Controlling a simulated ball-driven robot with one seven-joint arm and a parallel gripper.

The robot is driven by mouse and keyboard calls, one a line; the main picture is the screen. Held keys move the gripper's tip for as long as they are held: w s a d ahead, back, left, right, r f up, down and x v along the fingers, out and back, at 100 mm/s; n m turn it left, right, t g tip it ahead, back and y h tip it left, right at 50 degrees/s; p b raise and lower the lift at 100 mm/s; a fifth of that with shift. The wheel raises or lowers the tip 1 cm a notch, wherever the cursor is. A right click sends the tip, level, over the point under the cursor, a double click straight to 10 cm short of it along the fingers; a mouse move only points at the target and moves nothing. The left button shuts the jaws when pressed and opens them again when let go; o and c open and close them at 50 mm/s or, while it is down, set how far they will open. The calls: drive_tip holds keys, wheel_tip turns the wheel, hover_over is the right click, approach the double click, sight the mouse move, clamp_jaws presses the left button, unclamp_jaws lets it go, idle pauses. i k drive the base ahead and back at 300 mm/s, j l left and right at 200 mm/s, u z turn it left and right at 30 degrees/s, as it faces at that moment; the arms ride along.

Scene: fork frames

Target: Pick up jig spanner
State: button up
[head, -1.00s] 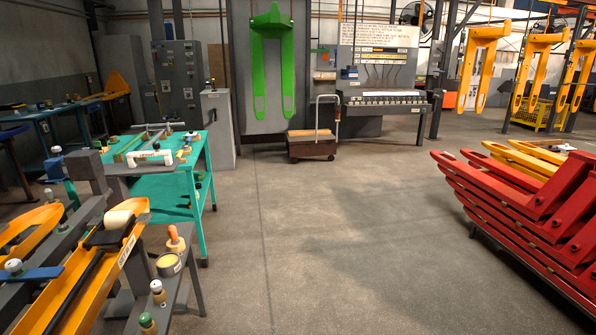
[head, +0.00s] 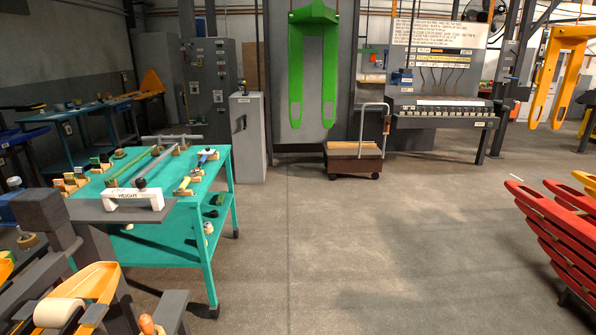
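I cannot tell for sure which thing is the jig spanner. The teal table (head: 222,170) at the left carries several small tools and bars. A small blue tool (head: 207,156) lies near its right edge on pale blocks, and a yellow piece (head: 184,183) lies nearer to me. Either is too small to name surely. A white jig marked HEIGHT (head: 133,199) with a dark knob stands on a grey plate at the table's near side. My gripper is not in view.
Orange fork frames and a grey bench stand at the near left. Red stacked forks (head: 560,235) fill the right edge. A cart (head: 353,162), a grey cabinet (head: 247,140) and a hanging green fork (head: 313,60) stand at the back. The middle floor (head: 330,250) is clear.

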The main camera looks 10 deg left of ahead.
sight(187, 180)
drive_tip(key=i+u, duration=0.25)
drive_tip(key=i, duration=0.35)
drive_tip(key=i+u, duration=0.2)
drive_tip(key=i, duration=0.45)
drive_tip(key=i+l+u, duration=0.25)
drive_tip(key=i, duration=0.35)
drive_tip(key=i+l+u, duration=0.25)
drive_tip(key=i+u, duration=0.2)
drive_tip(key=i+l+u, duration=0.35)
drive_tip(key=u, duration=0.15)
drive_tip(key=i+l+u, duration=0.55)
drive_tip(key=l+u, duration=0.4)
drive_tip(key=l, duration=0.2)
